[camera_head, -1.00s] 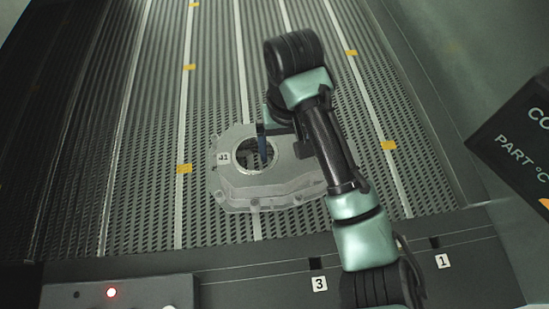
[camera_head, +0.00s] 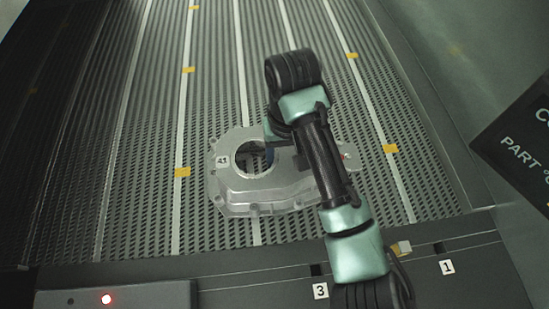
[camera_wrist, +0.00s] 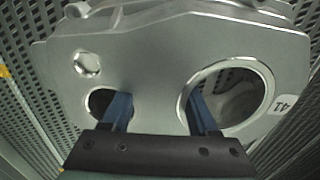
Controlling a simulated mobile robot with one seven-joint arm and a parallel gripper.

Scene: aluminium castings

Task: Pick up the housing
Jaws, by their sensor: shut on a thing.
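The housing (camera_head: 270,188) is a silver-grey cast part with a large round opening, a smaller hole and a white "41" label. It lies flat on or just above the ribbed bed; I cannot tell if it is clear of it. My gripper (camera_head: 268,152) is over it, partly hidden by my arm in the head view. In the wrist view, one blue finger of my gripper (camera_wrist: 157,100) reaches into the small hole and the other into the large opening. They are shut on the web of the housing (camera_wrist: 150,60) between the holes. My arm hides the housing's right part.
The ribbed metal bed (camera_head: 130,200) has light strips and yellow marks, with free room left of and behind the housing. A front rail carries tags 3 (camera_head: 320,291) and 1 (camera_head: 447,267). A dark sign panel (camera_head: 515,140) stands at the right. A red light (camera_head: 106,299) glows front left.

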